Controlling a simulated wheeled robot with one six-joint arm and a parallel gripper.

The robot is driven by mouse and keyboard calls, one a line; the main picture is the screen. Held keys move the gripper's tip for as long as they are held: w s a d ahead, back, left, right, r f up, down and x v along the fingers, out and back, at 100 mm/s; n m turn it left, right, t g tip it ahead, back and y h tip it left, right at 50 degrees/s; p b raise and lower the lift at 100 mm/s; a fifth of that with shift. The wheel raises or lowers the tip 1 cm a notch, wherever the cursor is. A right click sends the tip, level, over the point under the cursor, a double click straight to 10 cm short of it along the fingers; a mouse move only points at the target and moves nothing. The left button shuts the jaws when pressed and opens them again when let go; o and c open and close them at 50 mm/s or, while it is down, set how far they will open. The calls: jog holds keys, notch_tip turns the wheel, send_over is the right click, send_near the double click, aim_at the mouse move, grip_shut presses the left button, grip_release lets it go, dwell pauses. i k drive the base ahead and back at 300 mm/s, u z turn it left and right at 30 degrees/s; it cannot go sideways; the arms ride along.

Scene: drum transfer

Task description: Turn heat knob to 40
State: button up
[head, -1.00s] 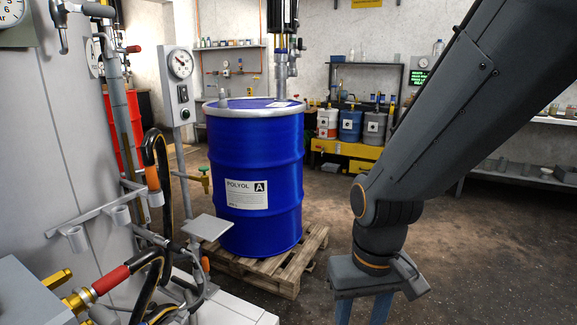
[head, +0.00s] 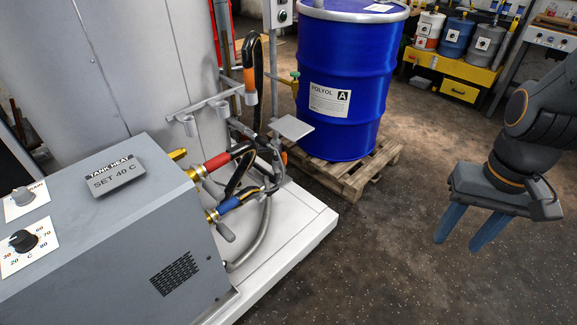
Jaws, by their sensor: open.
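The heat knob (head: 22,241) is a round black knob on a white dial plate (head: 36,254), on top of a grey control box (head: 110,235) at the left of the head view. Numbers 20, 30, 60, 70 and 80 and a C show around it; where its mark points is too small to tell. A sign (head: 117,178) on the box reads "TANK HEAT, SET 40 C". My gripper (head: 458,243) is at the right, pointing down over open floor, far from the knob. Its two blue fingers are apart and empty.
A grey knob (head: 23,196) on another plate sits behind the heat knob. Hoses with red (head: 217,161) and blue (head: 229,203) grips stick out from the box's right side. A blue drum (head: 345,80) stands on a wooden pallet (head: 335,175).

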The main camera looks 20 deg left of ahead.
aim_at(23, 240)
jog(key=u, duration=2.7)
jog(key=k, duration=0.65)
jog(key=u, duration=0.4)
jog(key=i, duration=1.45)
jog(key=z, duration=0.45)
